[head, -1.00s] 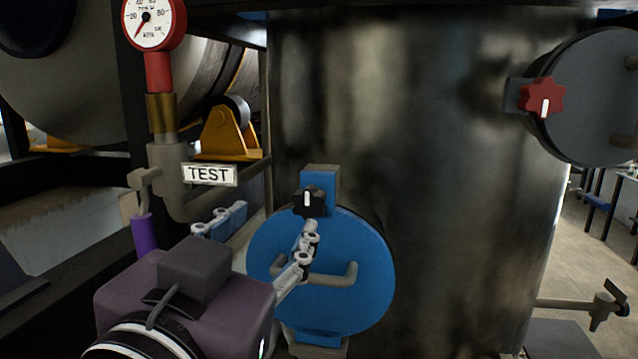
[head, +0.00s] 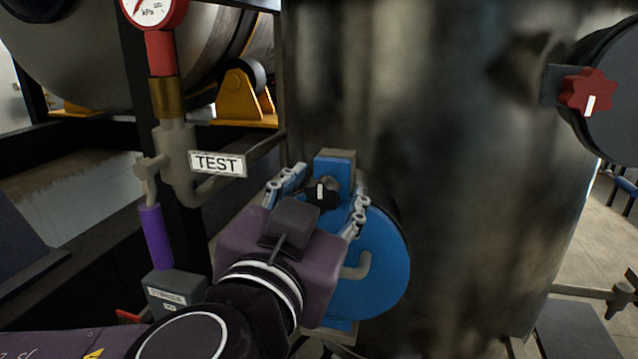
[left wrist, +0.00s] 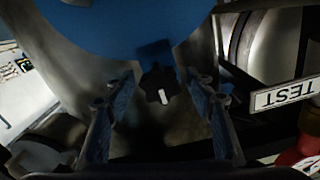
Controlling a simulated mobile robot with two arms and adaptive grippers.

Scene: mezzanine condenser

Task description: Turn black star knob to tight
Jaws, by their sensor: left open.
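The black star knob (head: 321,195) with a white pointer mark sits at the top of the round blue cover (head: 385,255) on the tank. Its mark looks about upright in the head view. My left gripper (head: 318,192) is open, with one finger on each side of the knob in the head view. In the left wrist view the knob (left wrist: 159,84) shows between and beyond the two open fingers (left wrist: 160,105), with a gap on both sides. I cannot tell any contact. My right gripper is not in view.
A red star knob (head: 587,92) is on a grey cover at the upper right. A TEST sign (head: 218,163), a pipe with a purple-handled valve (head: 155,232) and a red gauge (head: 154,8) stand to the left. The blue cover has a grey handle (head: 357,267).

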